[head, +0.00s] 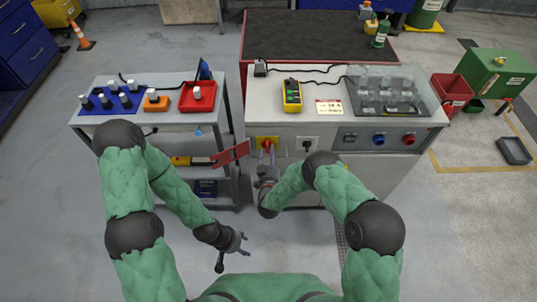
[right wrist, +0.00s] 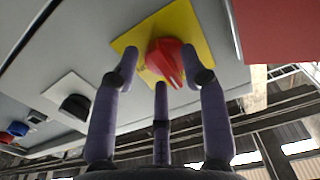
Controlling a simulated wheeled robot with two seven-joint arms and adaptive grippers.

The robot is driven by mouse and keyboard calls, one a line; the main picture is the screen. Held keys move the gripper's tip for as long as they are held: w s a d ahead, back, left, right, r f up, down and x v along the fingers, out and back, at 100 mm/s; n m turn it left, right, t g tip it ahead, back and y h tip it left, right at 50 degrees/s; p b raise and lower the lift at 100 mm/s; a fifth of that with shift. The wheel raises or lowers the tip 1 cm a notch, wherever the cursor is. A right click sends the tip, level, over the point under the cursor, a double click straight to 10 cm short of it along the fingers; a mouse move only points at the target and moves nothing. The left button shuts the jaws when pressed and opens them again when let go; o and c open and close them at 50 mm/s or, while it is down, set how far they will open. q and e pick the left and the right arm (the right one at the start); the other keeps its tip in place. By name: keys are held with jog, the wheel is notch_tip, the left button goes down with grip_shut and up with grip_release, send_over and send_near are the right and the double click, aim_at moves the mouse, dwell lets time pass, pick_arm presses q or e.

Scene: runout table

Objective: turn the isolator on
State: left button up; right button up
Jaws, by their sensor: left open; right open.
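The isolator is a red rotary handle (head: 267,146) on a yellow plate (head: 259,140) on the front panel of the runout table (head: 225,55). In the right wrist view the red handle (right wrist: 166,60) sits on its tilted yellow plate (right wrist: 200,34). My right gripper (head: 266,160) is open right in front of the isolator. In the right wrist view its fingertips (right wrist: 160,66) spread on both sides of the handle; I cannot tell whether they touch it. My left gripper (head: 238,242) is open and empty, low and away from the table.
Blue (head: 379,140) and red (head: 409,139) knobs sit farther right. A red panel (head: 231,153) juts out left of the isolator. A yellow pendant (head: 292,95) lies on top. A side cart (head: 150,125) stands left.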

jog(key=shift+w, duration=0.15)
grip_shut()
